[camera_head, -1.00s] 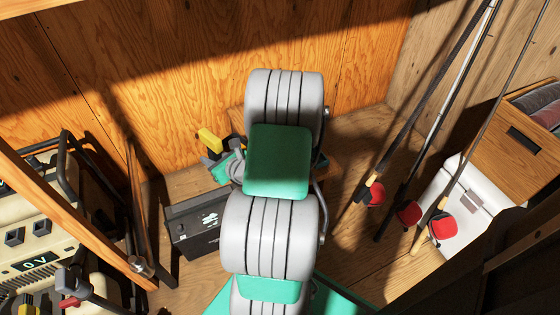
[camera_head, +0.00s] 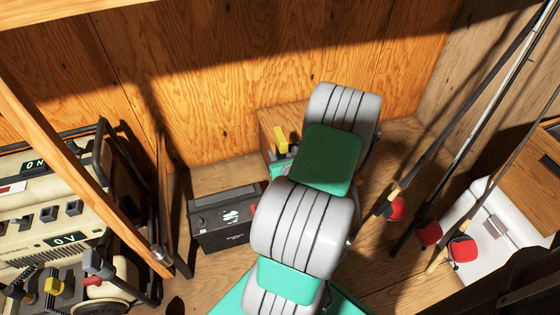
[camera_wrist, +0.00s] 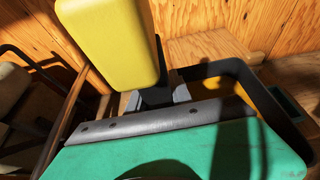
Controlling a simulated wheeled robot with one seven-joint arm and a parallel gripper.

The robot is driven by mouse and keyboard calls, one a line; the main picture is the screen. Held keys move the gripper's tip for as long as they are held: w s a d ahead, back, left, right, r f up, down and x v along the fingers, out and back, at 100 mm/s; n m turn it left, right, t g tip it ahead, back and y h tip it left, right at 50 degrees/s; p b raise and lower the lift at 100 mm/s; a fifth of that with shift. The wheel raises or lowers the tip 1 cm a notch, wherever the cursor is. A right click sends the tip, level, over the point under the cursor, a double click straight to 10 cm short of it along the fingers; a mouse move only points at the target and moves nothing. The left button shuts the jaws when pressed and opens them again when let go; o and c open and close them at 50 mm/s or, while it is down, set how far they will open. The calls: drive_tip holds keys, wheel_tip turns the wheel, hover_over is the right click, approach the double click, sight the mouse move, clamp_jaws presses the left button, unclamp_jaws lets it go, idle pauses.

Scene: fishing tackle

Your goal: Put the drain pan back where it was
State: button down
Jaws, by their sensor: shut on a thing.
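A dark, curved rim (camera_wrist: 283,118), which I take to be the drain pan, shows right of the fingertips in the wrist view. A yellow block (camera_wrist: 108,38) rises on a dark neck at the fingertips; whether it is part of the pan I cannot tell. My gripper (camera_wrist: 156,97) is shut, with small grey fingertips on either side of that dark part. In the head view, the yellow block (camera_head: 281,137) shows just left of my arm, which hides the gripper and most of what it holds.
A black battery (camera_head: 222,222) stands left of my arm. A beige control unit (camera_head: 40,205) is at the far left behind a slanting wooden beam (camera_head: 75,165). Fishing rods (camera_head: 440,130) lean at right near a white box (camera_head: 490,215). The plywood wall (camera_head: 230,90) closes the back.

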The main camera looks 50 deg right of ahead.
drive_tip(key=d, duration=0.1)
drive_tip(key=w+d+f+b, duration=0.1)
drive_tip(key=d, duration=0.1)
drive_tip(key=w+d+f, duration=0.1)
drive_tip(key=shift+d+f+b, duration=0.1)
drive_tip(key=shift+d+b, duration=0.15)
drive_tip(key=shift+b, duration=0.1)
drive_tip(key=shift+w+d+f+b, duration=0.3)
drive_tip(key=shift+d+f+b, duration=0.6)
drive_tip(key=shift+f, duration=0.55)
drive_tip(key=shift+w+d+f+b, duration=0.3)
drive_tip(key=shift+d+f+b, duration=0.55)
drive_tip(key=shift+f, duration=0.65)
drive_tip(key=shift+w+d+f+b, duration=0.3)
drive_tip(key=shift+d+f+b, duration=0.55)
drive_tip(key=shift+f, duration=0.6)
drive_tip(key=shift+f, duration=0.15)
drive_tip(key=c, duration=1.1)
unclamp_jaws()
drive_tip(key=shift+a+f, duration=0.15)
drive_tip(key=shift+c, duration=0.2)
